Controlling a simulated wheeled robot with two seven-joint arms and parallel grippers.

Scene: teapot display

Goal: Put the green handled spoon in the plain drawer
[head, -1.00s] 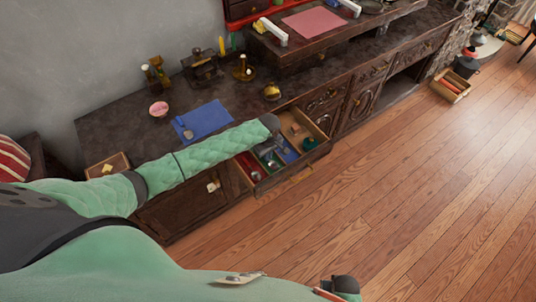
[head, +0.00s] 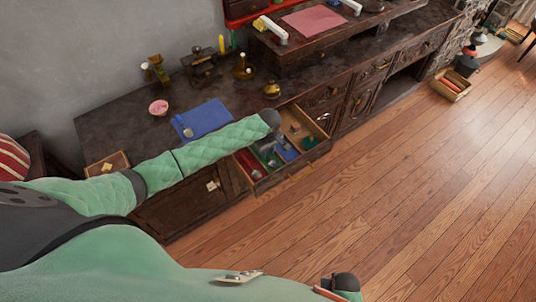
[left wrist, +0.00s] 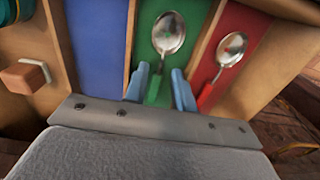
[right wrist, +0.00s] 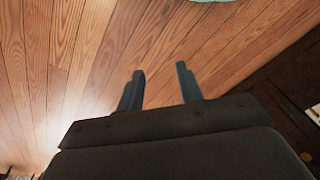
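The green-handled spoon (left wrist: 168,35) lies bowl away from me in the green-lined compartment of an open divided drawer (head: 306,170). In the left wrist view the fingers of my left gripper (left wrist: 160,69) are apart, with the green handle between them, nearer the left finger. I cannot tell whether they touch it. A red-handled spoon (left wrist: 231,49) lies in the red-lined compartment to the right. My right gripper (right wrist: 160,68) is open and empty above the wooden floor. I cannot tell which drawer is the plain one.
A blue-lined compartment (left wrist: 97,40) and a small wooden block (left wrist: 24,77) are left of the green one. On the cabinet top stand a blue mat (head: 207,117), a pink bowl (head: 158,107) and brass items. Other cabinet fronts (head: 185,208) are closed.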

